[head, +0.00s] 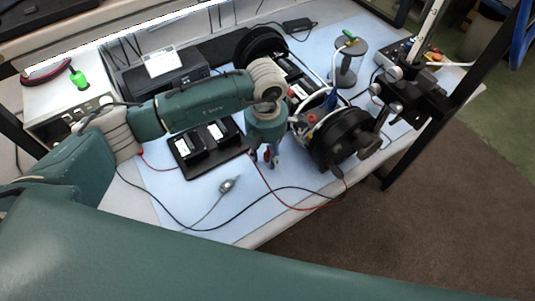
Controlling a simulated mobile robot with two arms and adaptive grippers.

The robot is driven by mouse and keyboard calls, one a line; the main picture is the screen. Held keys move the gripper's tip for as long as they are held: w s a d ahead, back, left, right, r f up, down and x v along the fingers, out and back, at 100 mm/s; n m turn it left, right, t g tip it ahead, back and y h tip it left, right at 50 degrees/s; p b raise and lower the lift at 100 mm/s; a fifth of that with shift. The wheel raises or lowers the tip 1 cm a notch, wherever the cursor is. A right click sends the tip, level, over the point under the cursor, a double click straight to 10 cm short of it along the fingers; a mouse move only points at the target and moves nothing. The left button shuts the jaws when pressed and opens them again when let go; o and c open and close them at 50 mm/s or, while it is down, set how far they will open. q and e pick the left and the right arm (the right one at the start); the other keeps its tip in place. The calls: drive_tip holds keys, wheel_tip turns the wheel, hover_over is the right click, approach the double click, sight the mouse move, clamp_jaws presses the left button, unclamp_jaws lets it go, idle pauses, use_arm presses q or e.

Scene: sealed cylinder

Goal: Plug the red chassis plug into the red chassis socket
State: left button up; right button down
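My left gripper (263,158) points down at the end of the green arm, just left of the wheeled chassis and above the blue mat. Its fingertips are small and dark, with a hint of red, and I cannot tell whether they are apart or closed on a plug. A thin red cable (270,190) runs from beside the gripper down and right toward the near wheel. The red chassis plug cannot be made out. The chassis (297,84) lies between two black wheels, and its red socket is too small or hidden to tell. My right gripper is out of view.
A black tray with battery-like blocks (205,143) lies left of the gripper. A black cable (190,225) and a small grey item (227,185) lie on the mat (160,195). A black stand (410,95) rises at the right. The near mat is mostly clear.

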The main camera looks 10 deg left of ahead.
sight(266, 152)
use_arm(q)
clamp_jaws()
drive_tip(key=shift+r, duration=0.15)
wheel_tip(266, 152, up, 20)
drive_tip(key=b, duration=0.5)
drive_tip(key=shift+a, duration=0.1)
